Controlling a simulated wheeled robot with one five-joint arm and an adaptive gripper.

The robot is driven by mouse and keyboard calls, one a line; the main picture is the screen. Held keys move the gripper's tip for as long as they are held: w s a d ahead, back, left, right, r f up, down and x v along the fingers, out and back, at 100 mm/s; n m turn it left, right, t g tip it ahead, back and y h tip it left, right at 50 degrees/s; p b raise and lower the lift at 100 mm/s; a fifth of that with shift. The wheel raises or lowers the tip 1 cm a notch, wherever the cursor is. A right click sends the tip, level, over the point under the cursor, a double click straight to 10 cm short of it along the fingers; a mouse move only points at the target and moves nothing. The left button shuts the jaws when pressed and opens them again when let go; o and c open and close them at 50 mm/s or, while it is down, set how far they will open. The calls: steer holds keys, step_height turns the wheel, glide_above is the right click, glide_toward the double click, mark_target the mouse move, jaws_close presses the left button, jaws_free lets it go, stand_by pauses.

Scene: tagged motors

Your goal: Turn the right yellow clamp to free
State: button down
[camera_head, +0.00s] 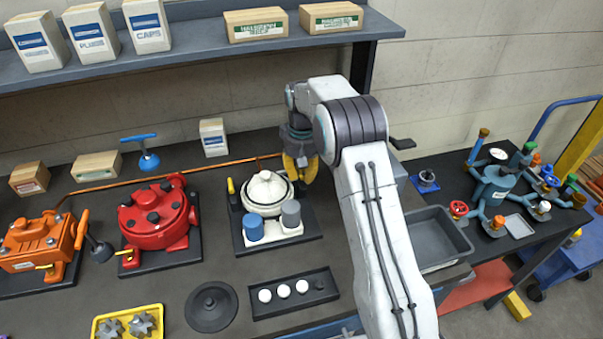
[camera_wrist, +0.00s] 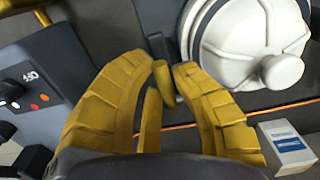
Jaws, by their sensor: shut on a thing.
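The white motor (camera_head: 268,188) stands on a dark base plate in the middle of the bench, and its rounded housing fills the upper right of the wrist view (camera_wrist: 245,45). Its left yellow clamp (camera_head: 230,186) stands upright at the plate's left side. My gripper (camera_head: 298,172) reaches down at the motor's right side. In the wrist view, my yellow fingers (camera_wrist: 166,72) close around a small yellow piece (camera_wrist: 162,84), the right yellow clamp, beside the housing. The fingers cover most of the clamp, and its exact angle is hard to tell.
A blue cup (camera_head: 253,227) and a grey cup (camera_head: 291,213) stand at the motor's front. A red motor (camera_head: 155,218) is to its left. A grey bin (camera_head: 440,230) lies right of my arm. A small white box (camera_head: 213,138) and a copper rod (camera_head: 150,182) are behind.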

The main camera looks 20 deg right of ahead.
steer(key=shift+s+f, duration=0.25)
steer(key=c, duration=1.4)
jaws_free()
steer(key=shift+c, duration=0.2)
steer(key=o, duration=0.5)
steer(key=shift+w+r, duration=0.1)
steer(key=shift+r, duration=0.1)
steer(key=shift+r, duration=0.15)
step_height(320, 180, up, 12)
